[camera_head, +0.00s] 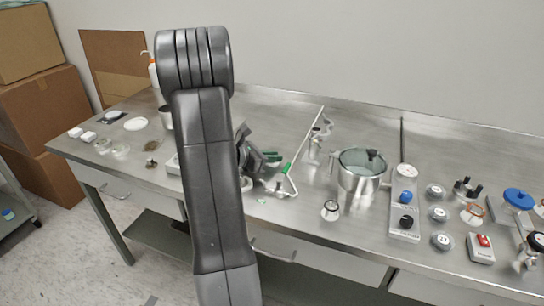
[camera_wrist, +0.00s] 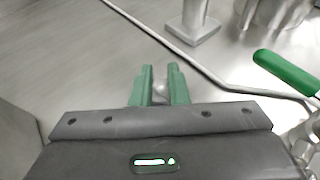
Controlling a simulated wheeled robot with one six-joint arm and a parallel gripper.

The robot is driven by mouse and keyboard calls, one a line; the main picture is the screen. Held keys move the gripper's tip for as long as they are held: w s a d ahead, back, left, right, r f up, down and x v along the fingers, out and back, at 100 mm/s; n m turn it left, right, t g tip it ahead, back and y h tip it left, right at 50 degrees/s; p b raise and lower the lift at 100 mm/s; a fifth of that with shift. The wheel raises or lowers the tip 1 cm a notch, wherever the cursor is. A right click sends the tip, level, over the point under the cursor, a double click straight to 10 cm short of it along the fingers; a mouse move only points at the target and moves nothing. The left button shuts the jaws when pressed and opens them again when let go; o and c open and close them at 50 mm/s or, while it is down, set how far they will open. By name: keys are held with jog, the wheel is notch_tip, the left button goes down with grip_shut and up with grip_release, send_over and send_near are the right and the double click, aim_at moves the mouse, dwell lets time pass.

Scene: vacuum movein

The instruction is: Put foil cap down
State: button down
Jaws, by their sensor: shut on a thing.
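My gripper (camera_wrist: 160,88) has green fingers, close together, at the middle of the wrist view. A small pale, shiny thing, which looks like the foil cap (camera_wrist: 160,83), shows between them, mostly hidden by the fingers. In the head view my gripper (camera_head: 273,157) is over the steel bench (camera_head: 285,120), partly behind my arm. The foil cap cannot be made out there. Bare bench top lies beyond the fingertips in the wrist view; the height above it is hard to tell.
A thin rod with a green handle (camera_wrist: 287,72) lies right of the fingers. A metal post on a square base (camera_wrist: 192,30) stands ahead. A steel pot with a glass lid (camera_head: 360,178) and a control box (camera_head: 404,205) stand further right. Small dishes (camera_head: 120,148) are at the left end.

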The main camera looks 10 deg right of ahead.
jog(key=shift+r, duration=0.1)
jog(key=c, duration=1.4)
grip_release()
jog(key=shift+r, duration=0.15)
jog(key=v, duration=1.2)
jog(key=shift+s+b, duration=0.1)
jog(key=shift+b, duration=0.3)
